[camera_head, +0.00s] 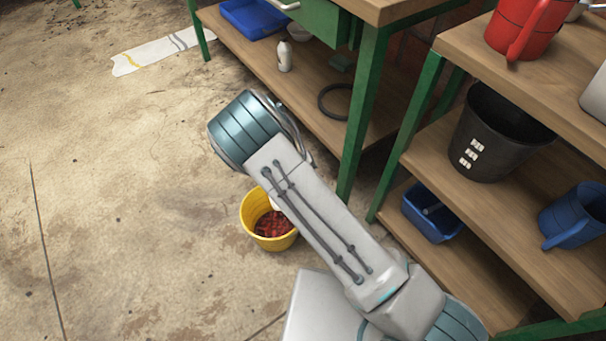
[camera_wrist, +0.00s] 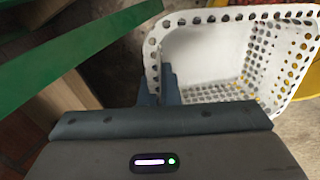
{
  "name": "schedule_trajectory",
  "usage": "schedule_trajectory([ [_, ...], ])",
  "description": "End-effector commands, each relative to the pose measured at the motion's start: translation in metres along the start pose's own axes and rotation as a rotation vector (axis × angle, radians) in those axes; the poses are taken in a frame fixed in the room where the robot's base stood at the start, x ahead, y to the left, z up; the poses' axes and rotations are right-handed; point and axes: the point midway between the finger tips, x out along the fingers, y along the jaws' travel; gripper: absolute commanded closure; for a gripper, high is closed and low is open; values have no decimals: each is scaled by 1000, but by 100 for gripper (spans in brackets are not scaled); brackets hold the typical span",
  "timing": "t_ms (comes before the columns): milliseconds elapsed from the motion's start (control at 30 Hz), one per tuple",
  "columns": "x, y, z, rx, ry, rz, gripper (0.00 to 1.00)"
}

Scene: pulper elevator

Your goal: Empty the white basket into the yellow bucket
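The yellow bucket (camera_head: 247,222) stands on the concrete floor, with red pieces (camera_head: 273,224) inside it. In the wrist view, yellow parts of it (camera_wrist: 312,82) show at the right edge, beyond the basket. The white basket (camera_wrist: 205,92) has walls full of round holes, and the part of its inside that shows looks bare. My gripper (camera_wrist: 160,88) has its dark fingers at the basket's left wall, one on each side, and looks shut on it. In the head view my arm hides the gripper and most of the basket; a small white patch shows over the bucket.
A green-legged wooden workbench (camera_head: 310,105) stands just behind and right of the bucket. A shelf unit (camera_head: 440,165) at the right holds a black bucket (camera_head: 490,135) and blue containers. In the wrist view a green beam (camera_wrist: 70,55) is close at left. Floor at left is free.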

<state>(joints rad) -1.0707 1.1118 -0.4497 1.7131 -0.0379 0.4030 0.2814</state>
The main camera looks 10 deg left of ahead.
Motion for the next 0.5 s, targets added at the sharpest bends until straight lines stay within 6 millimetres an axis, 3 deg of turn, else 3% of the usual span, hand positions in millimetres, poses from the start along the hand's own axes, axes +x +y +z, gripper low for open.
schedule_trajectory([
  [500,30,-6,2,10,-32,-263,100],
])
